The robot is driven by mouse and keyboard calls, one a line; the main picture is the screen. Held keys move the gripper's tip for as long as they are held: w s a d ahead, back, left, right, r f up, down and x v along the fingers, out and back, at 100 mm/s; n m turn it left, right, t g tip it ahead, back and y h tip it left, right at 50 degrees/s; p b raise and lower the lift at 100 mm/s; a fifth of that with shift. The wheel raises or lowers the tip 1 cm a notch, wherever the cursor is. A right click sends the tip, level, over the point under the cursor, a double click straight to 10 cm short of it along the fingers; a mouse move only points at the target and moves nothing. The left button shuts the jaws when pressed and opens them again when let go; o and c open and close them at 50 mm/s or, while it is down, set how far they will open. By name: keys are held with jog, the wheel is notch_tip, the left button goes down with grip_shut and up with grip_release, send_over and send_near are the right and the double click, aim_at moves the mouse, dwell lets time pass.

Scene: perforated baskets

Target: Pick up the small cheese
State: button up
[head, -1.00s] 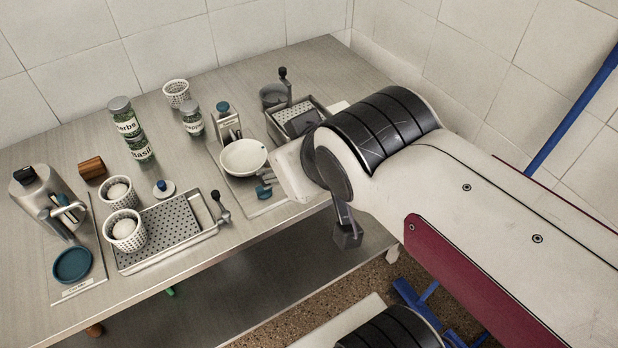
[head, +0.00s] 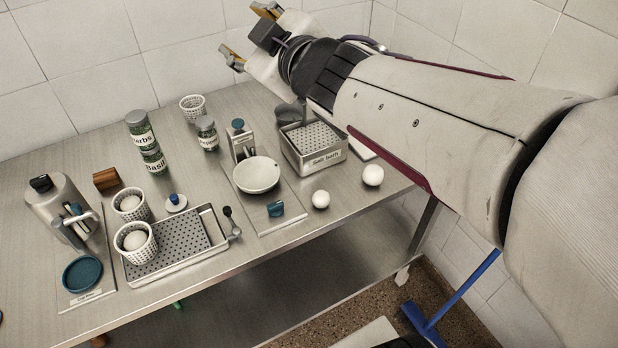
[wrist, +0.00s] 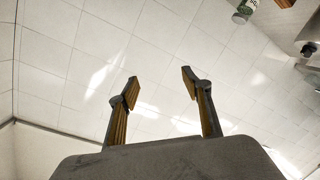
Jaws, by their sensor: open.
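Two loose white cheese balls lie on the steel table in the head view. The smaller-looking cheese (head: 321,199) lies right of the white bowl, and a slightly larger-looking cheese (head: 373,175) lies farther right, near the arm. White balls also sit in two perforated baskets, one in the front basket (head: 139,256) and one in the basket behind it (head: 130,213). My gripper (head: 245,31) is open and empty, raised high near the back wall, far from the loose cheeses. In the wrist view its fingers (wrist: 160,82) are spread apart with only wall tiles beyond.
A white bowl (head: 257,189) and a salt bath tray (head: 314,164) stand near the loose cheeses. A perforated drain tray (head: 225,246), spice jars (head: 141,130), a steel jug (head: 49,206) and an empty basket (head: 192,97) occupy the left and back.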

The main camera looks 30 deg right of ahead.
jog(key=w+f+n+y, duration=0.2)
jog(key=w+n+y, duration=0.1)
jog(key=w, duration=0.1)
jog(key=n+g+y, duration=0.3)
jog(key=g+y, duration=0.3)
jog(key=y, duration=0.2)
send_over(347, 210)
jog(key=w+a, duration=0.7)
jog(key=w, duration=0.3)
notch_tip(347, 210, down, 26)
jog(key=s+d+f+m, duration=0.1)
jog(key=s+d+f, duration=0.2)
jog(key=s+f, duration=0.1)
jog(key=s+d+f+m+t, duration=0.1)
jog(key=s+d+f+m, duration=0.1)
jog(key=s+d+f, duration=0.1)
jog(key=s+d+f+m+t, duration=0.1)
jog(key=s+d+f+m, duration=0.1)
jog(key=s+f, duration=0.3)
jog(key=shift+d+f+y, duration=0.3)
jog(key=shift+d+f, duration=0.25)
jog(key=shift+x, duration=1.35)
